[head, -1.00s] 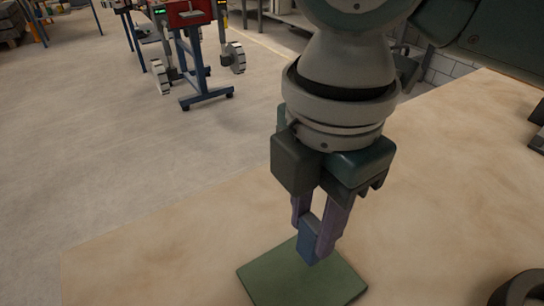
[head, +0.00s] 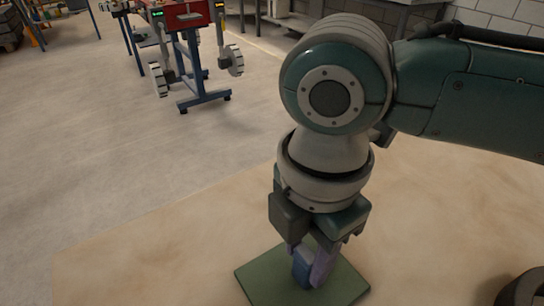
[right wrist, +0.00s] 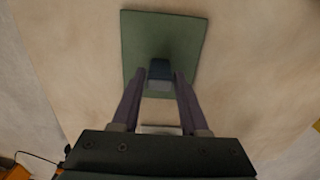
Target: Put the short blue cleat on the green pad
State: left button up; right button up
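The short blue cleat (head: 302,270) is upright between the fingertips of my right gripper (head: 308,266), over the middle of the green pad (head: 262,283). The right wrist view shows the cleat (right wrist: 160,72) between the two purple fingers of the gripper (right wrist: 160,76), with the pad (right wrist: 135,35) beneath it. The fingers look closed on its sides. I cannot tell whether its underside touches the pad. The pad lies flat on the sandy surface. My left gripper is not in view.
The sandy bed (head: 140,262) around the pad is bare on the left. A dark ring-shaped thing (head: 524,290) sits at the lower right edge. A red and blue wheeled stand (head: 190,60) is on the floor far behind.

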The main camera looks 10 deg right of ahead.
aim_at(306, 254)
jog(key=o, duration=0.3)
notch_tip(306, 254, up, 12)
jog(key=p, duration=0.3)
jog(key=s+a+f+m+t+y, duration=0.25)
jog(key=s+a+m+y, duration=0.2)
jog(key=m, duration=0.45)
jog(key=s+d+f+m+h, duration=0.2)
jog(key=s+d+m, duration=0.2)
jog(key=d, duration=0.3)
jog(key=s+d+f+m+t+h, duration=0.1)
jog(key=s+d+f+m+h, duration=0.1)
jog(key=d+m, duration=0.5)
jog(key=shift+s, duration=0.85)
